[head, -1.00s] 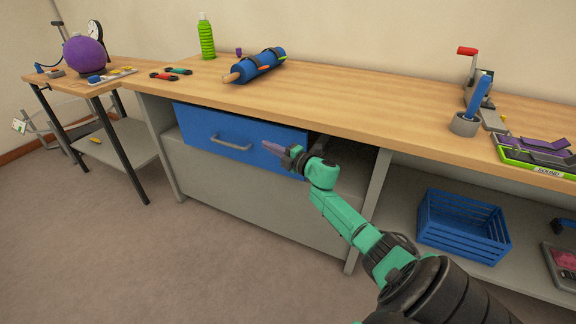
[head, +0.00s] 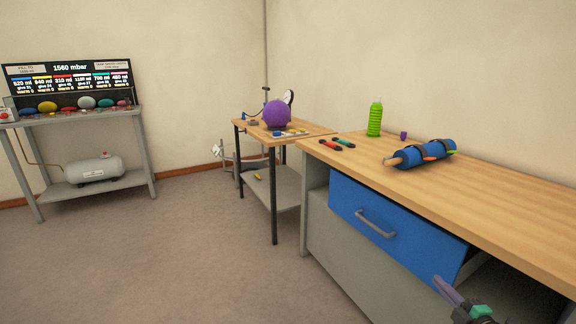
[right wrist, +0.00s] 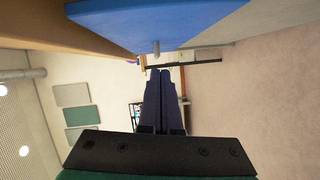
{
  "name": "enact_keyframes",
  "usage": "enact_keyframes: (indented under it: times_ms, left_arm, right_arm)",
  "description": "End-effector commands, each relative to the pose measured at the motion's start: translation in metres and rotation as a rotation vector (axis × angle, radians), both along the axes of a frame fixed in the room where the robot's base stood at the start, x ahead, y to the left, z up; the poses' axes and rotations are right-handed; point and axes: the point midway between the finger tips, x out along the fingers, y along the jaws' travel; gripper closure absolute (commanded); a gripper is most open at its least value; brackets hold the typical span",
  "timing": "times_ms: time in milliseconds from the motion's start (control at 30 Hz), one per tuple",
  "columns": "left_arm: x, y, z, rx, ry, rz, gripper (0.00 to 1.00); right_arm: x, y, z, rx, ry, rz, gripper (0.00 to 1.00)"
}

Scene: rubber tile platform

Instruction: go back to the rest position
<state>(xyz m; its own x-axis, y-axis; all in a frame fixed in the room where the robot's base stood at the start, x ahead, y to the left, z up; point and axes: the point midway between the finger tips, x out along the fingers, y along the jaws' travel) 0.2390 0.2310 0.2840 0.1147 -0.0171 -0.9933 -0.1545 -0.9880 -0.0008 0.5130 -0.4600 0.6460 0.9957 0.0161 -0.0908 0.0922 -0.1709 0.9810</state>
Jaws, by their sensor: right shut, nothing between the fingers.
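My right gripper (head: 450,292) shows at the bottom right of the head view, in front of the right end of the blue drawer front (head: 385,228). In the right wrist view its two dark fingers (right wrist: 166,75) lie side by side, shut and empty. The blue drawer front (right wrist: 155,22) spans the top of that view, with its handle end (right wrist: 156,47) just beyond the fingertips. I cannot tell whether the gripper touches the drawer. The drawer front stands out from the bench at its right end. My left gripper is not in view.
The wooden bench (head: 490,195) carries a blue roll (head: 425,153) and a green bottle (head: 375,119). A smaller table (head: 310,132) holds a purple ball (head: 277,114). A grey stand with a display (head: 75,80) is at the far left. The floor (head: 180,260) between is clear.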

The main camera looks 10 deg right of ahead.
Motion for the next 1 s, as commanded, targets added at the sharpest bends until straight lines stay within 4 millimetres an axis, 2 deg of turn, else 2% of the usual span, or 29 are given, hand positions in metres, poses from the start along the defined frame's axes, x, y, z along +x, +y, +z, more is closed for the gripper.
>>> enact_keyframes:
  times_ms: [33,133,200,300,433,600,733,767,800,1000]
  left_arm:
    - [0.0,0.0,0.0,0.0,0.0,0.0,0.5]
    - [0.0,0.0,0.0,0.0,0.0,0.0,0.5]
    - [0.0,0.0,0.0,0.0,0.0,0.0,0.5]
    - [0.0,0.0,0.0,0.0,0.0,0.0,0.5]
    - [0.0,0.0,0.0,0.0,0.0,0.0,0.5]
    - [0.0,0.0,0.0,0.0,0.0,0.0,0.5]
    - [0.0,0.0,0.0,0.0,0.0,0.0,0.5]
    - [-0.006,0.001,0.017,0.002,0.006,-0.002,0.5]
    - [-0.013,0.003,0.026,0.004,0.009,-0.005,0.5]
    - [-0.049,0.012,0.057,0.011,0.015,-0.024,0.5]
  right_arm:
    - [-0.008,0.003,-0.037,0.102,0.071,-0.072,1.0]
    - [-0.036,0.017,-0.125,0.339,0.261,-0.257,1.0]
    - [-0.064,0.037,-0.182,0.485,0.401,-0.382,1.0]
    - [-0.111,0.074,-0.249,0.651,0.594,-0.538,1.0]
    - [-0.167,0.126,-0.306,0.797,0.808,-0.693,1.0]
    - [-0.232,0.189,-0.347,0.91,1.043,-0.845,1.0]
    - [-0.279,0.237,-0.363,0.968,1.214,-0.941,1.0]
    - [-0.282,0.231,-0.345,0.958,1.207,-0.943,1.0]
    - [-0.288,0.228,-0.336,0.952,1.206,-0.942,1.0]
    - [-0.323,0.219,-0.304,0.93,1.211,-0.932,1.0]
